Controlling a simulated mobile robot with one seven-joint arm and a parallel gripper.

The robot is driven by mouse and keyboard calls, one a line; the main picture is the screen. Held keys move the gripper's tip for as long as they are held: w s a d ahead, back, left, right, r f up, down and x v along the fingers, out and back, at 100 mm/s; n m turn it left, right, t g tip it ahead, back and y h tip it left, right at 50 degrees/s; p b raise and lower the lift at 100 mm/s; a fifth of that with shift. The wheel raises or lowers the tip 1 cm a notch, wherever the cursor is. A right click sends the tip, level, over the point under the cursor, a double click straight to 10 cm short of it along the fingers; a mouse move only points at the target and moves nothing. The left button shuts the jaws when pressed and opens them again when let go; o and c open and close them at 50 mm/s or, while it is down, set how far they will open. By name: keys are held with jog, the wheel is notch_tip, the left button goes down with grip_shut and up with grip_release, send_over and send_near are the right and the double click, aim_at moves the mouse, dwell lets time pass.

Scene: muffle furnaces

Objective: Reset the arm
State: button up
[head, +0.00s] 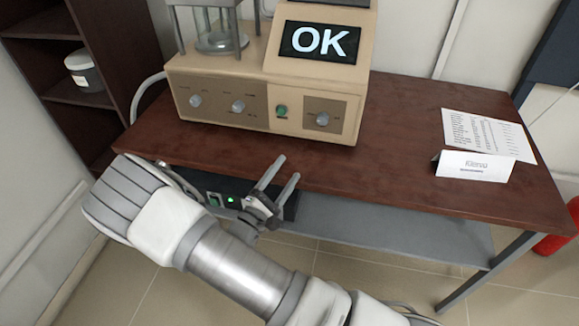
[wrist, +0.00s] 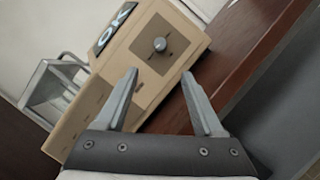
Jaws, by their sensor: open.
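My gripper (head: 279,172) is open and empty in front of the table's front edge, a little below the beige machine. In the wrist view its two fingers (wrist: 158,82) stand apart with nothing between them. The beige machine (head: 220,114) stands on the table and its screen (head: 320,42) reads "OK". The machine also shows in the wrist view (wrist: 120,80), with one knob (wrist: 160,44) beyond the fingertips. My arm reaches in from the bottom of the head view.
The brown table (head: 400,130) carries a paper sheet (head: 488,132) and a folded name card (head: 475,166) at the right. A dark shelf unit (head: 105,40) with a jar (head: 83,71) stands at the left. A red object (head: 560,235) is at the right edge.

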dwell(0.4)
jog(key=w+m+g+y, duration=0.1)
jog(key=w+m+y, duration=0.1)
jog(key=w+r+m+g+y, duration=0.1)
jog(key=w+m+g+y, duration=0.1)
jog(key=w, duration=0.1)
jog(key=shift+m, duration=0.4)
notch_tip(320, 180, up, 15)
jog(key=s+a+m+g+y, duration=0.2)
jog(key=m+g+y, duration=0.2)
jog(key=m+y, duration=0.45)
jog(key=s+d+r+m+g, duration=0.1)
jog(key=s+d, duration=0.3)
jog(key=s, duration=0.4)
jog(key=s+d+r+m+g, duration=0.1)
jog(key=s+d+r, duration=0.3)
jog(key=s, duration=0.4)
jog(key=s+d+r+m+g, duration=0.1)
jog(key=s+d+r+m, duration=0.1)
jog(key=s+d, duration=0.3)
jog(key=s+r, duration=0.1)
jog(key=s, duration=0.3)
jog(key=shift+g+p, duration=0.3)
jog(key=shift+g, duration=0.1)
jog(key=shift+a, duration=0.1)
